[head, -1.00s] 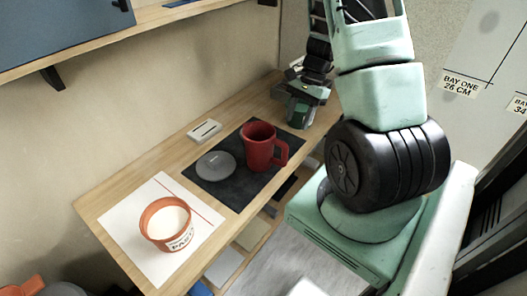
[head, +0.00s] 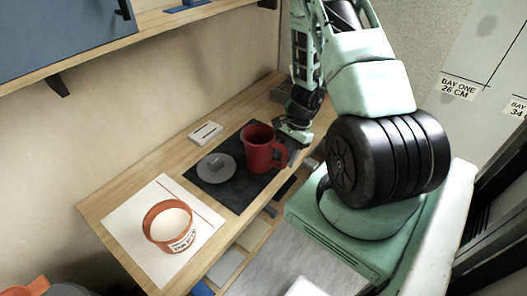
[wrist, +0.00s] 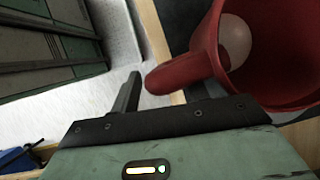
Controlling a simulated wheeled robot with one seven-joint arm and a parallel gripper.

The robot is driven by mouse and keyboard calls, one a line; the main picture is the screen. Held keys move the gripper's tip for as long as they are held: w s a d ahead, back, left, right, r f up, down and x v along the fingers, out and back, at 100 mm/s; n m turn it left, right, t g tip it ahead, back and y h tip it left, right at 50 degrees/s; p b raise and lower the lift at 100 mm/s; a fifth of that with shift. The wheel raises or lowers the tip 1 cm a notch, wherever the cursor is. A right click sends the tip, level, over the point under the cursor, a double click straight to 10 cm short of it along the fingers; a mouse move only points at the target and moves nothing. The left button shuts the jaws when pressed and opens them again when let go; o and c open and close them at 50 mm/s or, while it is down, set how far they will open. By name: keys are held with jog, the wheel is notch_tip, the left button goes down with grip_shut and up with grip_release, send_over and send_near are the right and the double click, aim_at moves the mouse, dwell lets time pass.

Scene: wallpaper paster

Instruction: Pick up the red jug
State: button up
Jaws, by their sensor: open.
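The red jug (head: 257,150) stands upright on a dark mat (head: 226,197) on the wooden bench, its handle on the right side. The wrist view shows the jug (wrist: 282,75) close up, with its open mouth at upper right and its handle (wrist: 187,72) pointing left. My gripper (head: 291,141) is open beside the handle in the head view. In the wrist view one dark finger (wrist: 127,96) is just left of the handle's end, apart from it. The other finger is not clearly visible there.
A grey round lid (head: 215,168) lies on the mat left of the jug. An orange-rimmed tub (head: 171,226) with pale contents stands on a white sheet (head: 128,221). A small pale block (head: 205,133) lies near the wall. A shelf (head: 165,25) overhangs the back.

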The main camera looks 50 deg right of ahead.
grip_shut()
jog(key=shift+r, duration=0.1)
